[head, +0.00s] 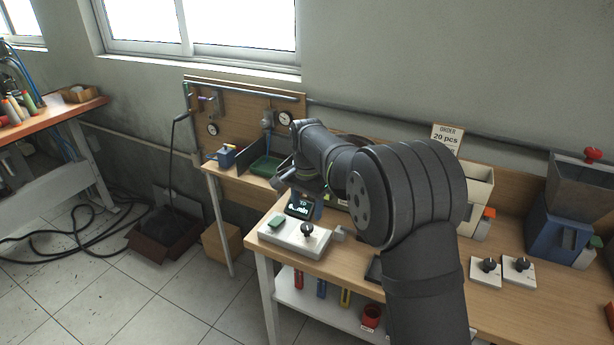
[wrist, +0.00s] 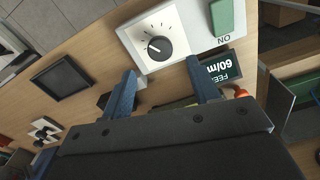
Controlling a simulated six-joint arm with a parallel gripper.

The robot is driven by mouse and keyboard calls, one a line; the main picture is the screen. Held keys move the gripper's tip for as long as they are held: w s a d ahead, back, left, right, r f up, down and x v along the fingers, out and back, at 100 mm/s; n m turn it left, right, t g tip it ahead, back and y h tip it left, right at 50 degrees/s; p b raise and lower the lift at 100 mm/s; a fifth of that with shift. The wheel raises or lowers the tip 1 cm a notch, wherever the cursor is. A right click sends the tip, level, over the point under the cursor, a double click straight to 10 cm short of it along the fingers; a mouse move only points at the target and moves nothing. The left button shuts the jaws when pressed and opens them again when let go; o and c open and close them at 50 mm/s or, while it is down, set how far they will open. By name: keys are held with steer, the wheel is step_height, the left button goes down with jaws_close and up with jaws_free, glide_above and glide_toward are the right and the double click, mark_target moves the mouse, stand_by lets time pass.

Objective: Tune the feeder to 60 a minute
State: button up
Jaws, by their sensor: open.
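The feeder's white control box (head: 285,236) stands on the bench, with a black knob (head: 307,230) and a green switch (head: 277,223). In the wrist view the knob (wrist: 158,47) points left on its tick scale, and the green switch (wrist: 221,17) is labelled ON. The small dark display (wrist: 219,68) appears upside down and reads about 60/min; its first line is partly cut off. My gripper (wrist: 161,76) is open and empty. Its blue fingers are apart, on the near side of the knob and not around it. In the head view my arm partly hides the gripper.
Two white boxes with black knobs (head: 486,266) (head: 519,268) sit farther right on the bench. A dark square tray (wrist: 63,79) lies on the bench in the wrist view.

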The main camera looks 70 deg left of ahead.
mark_target(307, 226)
step_height(307, 226, up, 11)
steer(key=shift+r, duration=0.2)
steer(key=shift+f, duration=0.1)
stand_by(0.5)
step_height(307, 226, down, 17)
steer(key=shift+f, duration=0.15)
stand_by(0.5)
